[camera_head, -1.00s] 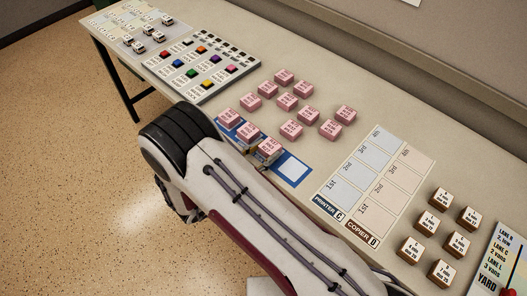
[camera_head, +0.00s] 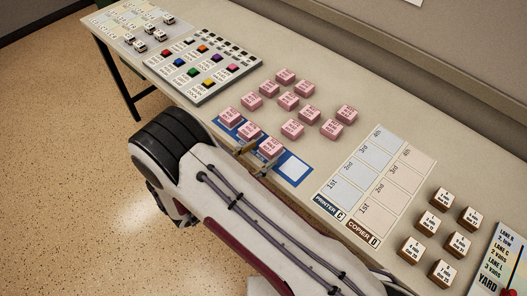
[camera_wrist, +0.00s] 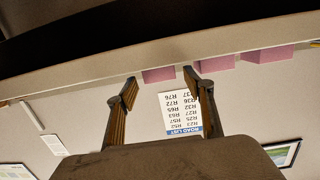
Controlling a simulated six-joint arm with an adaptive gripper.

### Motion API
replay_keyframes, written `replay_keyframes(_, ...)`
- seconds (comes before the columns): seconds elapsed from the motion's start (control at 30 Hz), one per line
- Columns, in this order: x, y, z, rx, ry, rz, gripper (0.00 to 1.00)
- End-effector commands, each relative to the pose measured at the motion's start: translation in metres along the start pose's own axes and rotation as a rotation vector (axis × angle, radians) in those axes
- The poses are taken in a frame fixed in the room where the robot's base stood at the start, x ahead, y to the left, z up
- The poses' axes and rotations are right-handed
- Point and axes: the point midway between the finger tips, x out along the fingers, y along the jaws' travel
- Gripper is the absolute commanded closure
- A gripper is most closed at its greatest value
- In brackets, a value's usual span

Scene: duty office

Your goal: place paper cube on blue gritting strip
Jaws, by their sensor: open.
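The blue gritting strip (camera_head: 310,163) lies along the table's near edge. Three pink paper cubes sit on it: one at the left end (camera_head: 228,117), one in the middle (camera_head: 248,130) and one nearer the right (camera_head: 270,148). To the right of them the strip shows an empty white square (camera_head: 294,168). My gripper (camera_head: 248,161) is open just off the near edge, beside the right cube and apart from it. In the wrist view its two fingers (camera_wrist: 161,78) stand apart, with a pink cube (camera_wrist: 158,75) beyond the gap. My arm hides part of the gripper.
Several more pink cubes (camera_head: 288,102) stand behind the strip. A printer and copier chart (camera_head: 372,180) lies to the right, with several white-topped brown blocks (camera_head: 440,226) beyond. A coloured button panel (camera_head: 205,65) lies to the left. Open floor (camera_head: 70,180) is in front.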

Motion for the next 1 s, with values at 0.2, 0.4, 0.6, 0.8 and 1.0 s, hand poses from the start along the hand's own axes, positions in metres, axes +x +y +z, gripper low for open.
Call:
replay_keyframes(0.2, -0.031, -0.001, 0.0, 0.001, 0.0, -0.004, 0.48)
replay_keyframes(0.4, -0.059, -0.001, 0.0, 0.0, -0.001, -0.003, 0.48)
replay_keyframes(0.6, -0.083, -0.001, 0.0, 0.002, 0.0, -0.001, 0.48)
replay_keyframes(0.8, -0.095, 0.0, 0.0, 0.0, -0.001, 0.0, 0.48)
replay_keyframes(1.0, -0.097, 0.0, 0.0, 0.0, -0.001, 0.001, 0.48)
